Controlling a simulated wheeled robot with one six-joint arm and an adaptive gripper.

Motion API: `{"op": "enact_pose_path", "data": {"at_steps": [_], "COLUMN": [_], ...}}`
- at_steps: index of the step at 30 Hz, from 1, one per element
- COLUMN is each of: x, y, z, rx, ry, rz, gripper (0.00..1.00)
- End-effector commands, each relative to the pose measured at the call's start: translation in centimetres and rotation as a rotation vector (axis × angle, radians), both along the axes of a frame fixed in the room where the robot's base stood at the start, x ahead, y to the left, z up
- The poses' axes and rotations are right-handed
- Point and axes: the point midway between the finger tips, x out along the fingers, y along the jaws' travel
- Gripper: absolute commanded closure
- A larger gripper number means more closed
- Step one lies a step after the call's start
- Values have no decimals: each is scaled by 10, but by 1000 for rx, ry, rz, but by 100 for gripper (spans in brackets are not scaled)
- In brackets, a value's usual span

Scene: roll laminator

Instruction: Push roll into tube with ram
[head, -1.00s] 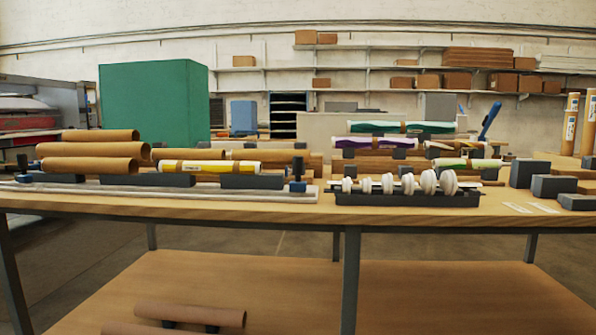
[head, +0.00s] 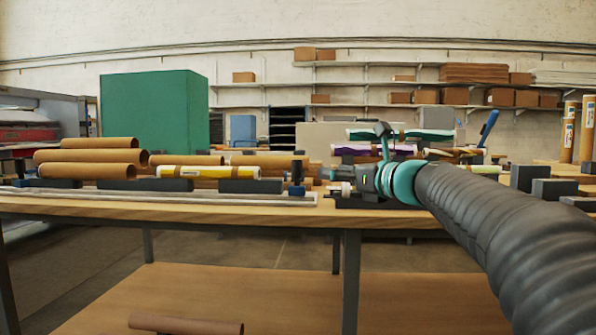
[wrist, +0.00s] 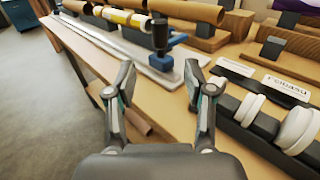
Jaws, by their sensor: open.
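The roll (head: 208,172), white and yellow with a brown band, lies in dark cradles on a long pale rail. The brown tube (head: 88,171) lies to its left, roughly in line, with a gap between them. The ram (head: 297,172), a dark upright post on a blue base, stands right of the roll; in the wrist view the ram (wrist: 160,38) is just beyond my fingertips. My gripper (wrist: 160,85) is open and empty, its fingers apart on either side. In the head view my gripper (head: 352,187) is right of the ram, at the rack; its fingers are hard to make out.
A dark rack of white end caps (wrist: 298,131) stands close to the right of my gripper. More brown tubes (head: 187,160) and wrapped rolls (head: 372,149) lie behind. The pale rail (wrist: 100,40) runs leftward along the table's front edge. Dark blocks (head: 528,177) stand at the right.

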Motion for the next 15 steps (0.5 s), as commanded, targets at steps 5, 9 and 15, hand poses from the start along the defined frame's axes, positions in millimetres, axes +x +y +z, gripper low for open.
{"op": "enact_pose_path", "data": {"at_steps": [5, 9, 15], "x": [13, 31, 60], "y": [11, 27, 52], "z": [1, 1, 0], "rx": [7, 4, 4], "ry": [2, 2, 2], "rz": [2, 3, 2], "gripper": [47, 47, 47]}}
